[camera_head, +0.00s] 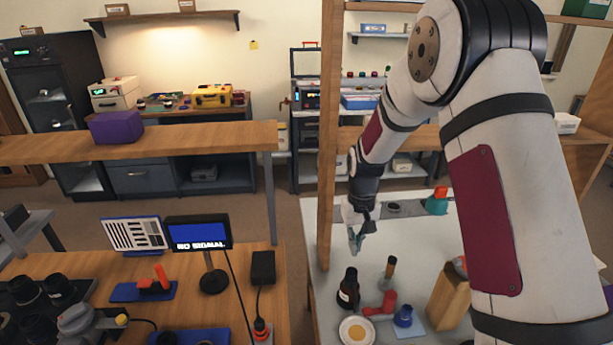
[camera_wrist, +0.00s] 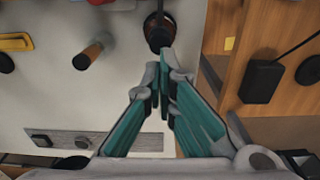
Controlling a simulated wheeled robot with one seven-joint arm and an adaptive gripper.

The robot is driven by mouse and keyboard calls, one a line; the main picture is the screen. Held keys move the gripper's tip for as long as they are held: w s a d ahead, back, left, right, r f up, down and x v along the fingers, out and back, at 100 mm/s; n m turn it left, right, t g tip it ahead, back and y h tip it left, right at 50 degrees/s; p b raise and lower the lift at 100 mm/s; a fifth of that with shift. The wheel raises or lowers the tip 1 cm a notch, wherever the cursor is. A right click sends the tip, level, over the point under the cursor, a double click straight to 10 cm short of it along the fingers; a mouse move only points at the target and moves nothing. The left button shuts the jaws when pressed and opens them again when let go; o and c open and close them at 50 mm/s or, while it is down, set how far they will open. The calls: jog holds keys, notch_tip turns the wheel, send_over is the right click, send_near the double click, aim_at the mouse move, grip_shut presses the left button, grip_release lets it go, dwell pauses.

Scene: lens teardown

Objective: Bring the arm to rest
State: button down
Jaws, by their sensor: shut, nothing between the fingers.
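My arm reaches in from the right of the head view, bent at the elbow. My gripper (camera_head: 356,243) hangs above the pale bench top (camera_head: 318,290), near the wooden post. In the wrist view my gripper (camera_wrist: 161,75) shows its teal-sided fingers meeting at the tips, with nothing between them. A dark bottle (camera_head: 348,290) stands below and in front of it; its dark round top (camera_wrist: 159,32) lies just past the fingertips in the wrist view. I cannot tell the height gap between them.
A wooden post (camera_head: 328,140) rises close left of my gripper. On the bench are a brush-like handle (camera_head: 389,270), a red tool (camera_head: 383,304), a blue jar (camera_head: 403,315) and a wooden block (camera_head: 447,297). The left table holds a small display (camera_head: 199,233) and a black box (camera_head: 263,267).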

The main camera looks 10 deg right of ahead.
jog(key=s+r+t, duration=0.1)
jog(key=s+r, duration=0.4)
jog(key=r, duration=0.6)
jog(key=s+r+t, duration=0.2)
jog(key=s+r, duration=0.4)
jog(key=r, duration=0.4)
jog(key=s+r+t, duration=0.1)
jog(key=s+r, duration=0.2)
jog(key=s, duration=0.6)
jog(key=s+r+t, duration=0.1)
jog(key=s+r, duration=0.3)
jog(key=s, duration=0.5)
jog(key=shift+s+t, duration=0.3)
jog(key=shift+s, duration=0.05)
